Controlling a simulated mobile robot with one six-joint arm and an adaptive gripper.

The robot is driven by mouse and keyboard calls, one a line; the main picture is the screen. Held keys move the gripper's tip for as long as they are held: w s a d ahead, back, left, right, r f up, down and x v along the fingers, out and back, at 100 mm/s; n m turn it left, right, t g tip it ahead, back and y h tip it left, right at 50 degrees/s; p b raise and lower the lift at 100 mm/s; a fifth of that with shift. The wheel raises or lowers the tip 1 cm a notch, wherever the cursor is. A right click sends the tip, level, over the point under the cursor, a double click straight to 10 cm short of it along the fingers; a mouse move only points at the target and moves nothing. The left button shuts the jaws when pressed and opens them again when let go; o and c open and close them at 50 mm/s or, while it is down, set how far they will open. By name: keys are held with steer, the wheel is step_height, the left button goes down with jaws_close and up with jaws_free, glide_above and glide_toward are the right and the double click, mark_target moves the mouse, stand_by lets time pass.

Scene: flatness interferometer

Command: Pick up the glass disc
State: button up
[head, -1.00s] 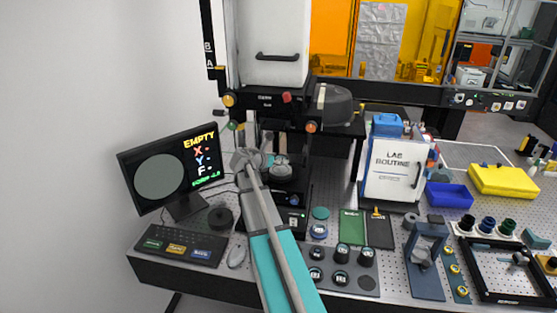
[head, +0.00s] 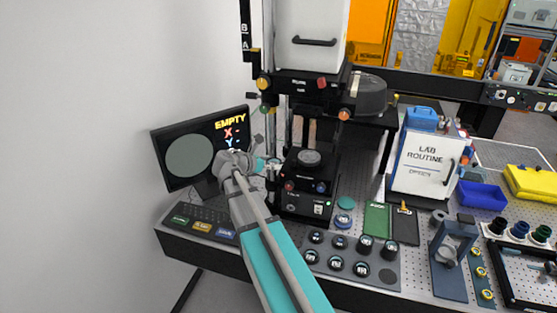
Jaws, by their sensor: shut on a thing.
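My gripper (head: 270,166) is at the end of my grey and teal arm, in front of the right part of the monitor and just left of the interferometer's stage. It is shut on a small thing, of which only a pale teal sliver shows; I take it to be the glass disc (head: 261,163). Its outline is mostly hidden by the gripper and too small to make out. The stage (head: 309,158) of the black instrument shows a dark round top with no glass visible on it.
The monitor (head: 188,157) reads EMPTY beside a grey circle. A teal round piece (head: 345,203), a lens-holder tray (head: 350,262), a green board (head: 376,218) and a white LAB ROUTINE box (head: 424,163) stand to the right. The instrument column rises close beside my gripper.

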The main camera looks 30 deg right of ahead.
steer(key=shift+a, duration=0.3)
stand_by(0.5)
step_height(320, 180, down, 8)
steer(key=b, duration=0.7)
steer(key=shift+r+b, duration=0.2)
steer(key=shift+b, duration=0.15)
steer(key=shift+s, duration=0.2)
